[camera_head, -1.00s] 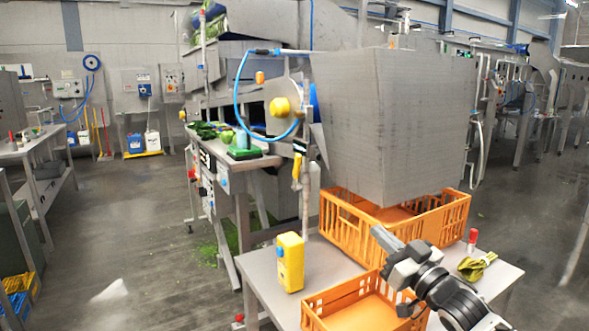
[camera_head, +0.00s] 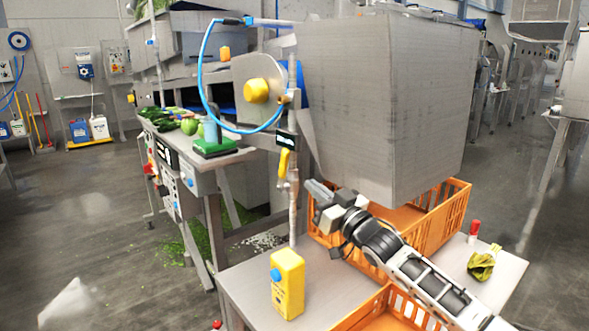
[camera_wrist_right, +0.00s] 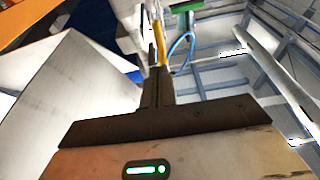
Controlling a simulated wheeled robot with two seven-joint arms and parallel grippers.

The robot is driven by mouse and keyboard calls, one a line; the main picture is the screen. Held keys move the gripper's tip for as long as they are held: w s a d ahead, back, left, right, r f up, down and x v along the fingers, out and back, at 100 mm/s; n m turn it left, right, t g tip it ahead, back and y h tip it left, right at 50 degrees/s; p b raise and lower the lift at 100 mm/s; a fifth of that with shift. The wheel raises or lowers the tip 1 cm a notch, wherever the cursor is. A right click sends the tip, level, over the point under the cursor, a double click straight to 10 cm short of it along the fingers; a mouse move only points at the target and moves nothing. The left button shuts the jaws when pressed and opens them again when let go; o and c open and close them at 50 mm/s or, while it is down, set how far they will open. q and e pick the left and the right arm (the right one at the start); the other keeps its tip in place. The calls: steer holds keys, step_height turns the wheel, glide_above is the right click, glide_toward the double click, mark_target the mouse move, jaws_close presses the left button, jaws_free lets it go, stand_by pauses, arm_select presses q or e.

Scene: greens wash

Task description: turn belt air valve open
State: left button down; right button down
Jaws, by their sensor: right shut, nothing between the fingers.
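The belt air valve shows as a yellow lever handle (camera_head: 285,160), hanging roughly straight down along the vertical air pipe (camera_head: 293,205), below a small dark display. My right gripper (camera_head: 312,187) is shut and empty, just right of and slightly below the lever in the head view. The two look apart there, though the depth gap is hard to judge. In the right wrist view a yellow handle (camera_wrist_right: 161,52) shows beyond the tips of the shut fingers (camera_wrist_right: 158,85); contact cannot be told. My left gripper is not in view.
A large grey metal hood (camera_head: 390,110) stands close behind my right arm. An orange crate (camera_head: 445,220) sits below it, with another at the front. A yellow bottle (camera_head: 288,285) stands on the table. A blue hose (camera_head: 203,75) loops by the pipe.

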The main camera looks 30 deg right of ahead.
mark_target(288, 160)
steer(key=p+x, duration=0.1)
steer(key=x, duration=0.5)
steer(key=shift+w+r, duration=0.15)
steer(key=shift+w, duration=0.2)
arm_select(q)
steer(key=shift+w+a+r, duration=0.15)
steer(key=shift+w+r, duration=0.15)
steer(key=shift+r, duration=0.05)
arm_select(e)
steer(key=shift+w, duration=0.45)
steer(key=shift+w+r+p, duration=0.5)
steer(key=shift+w+r, duration=0.2)
steer(key=shift+r, duration=0.1)
steer(key=shift+w+a+r, duration=0.1)
steer(key=shift+w, duration=0.25)
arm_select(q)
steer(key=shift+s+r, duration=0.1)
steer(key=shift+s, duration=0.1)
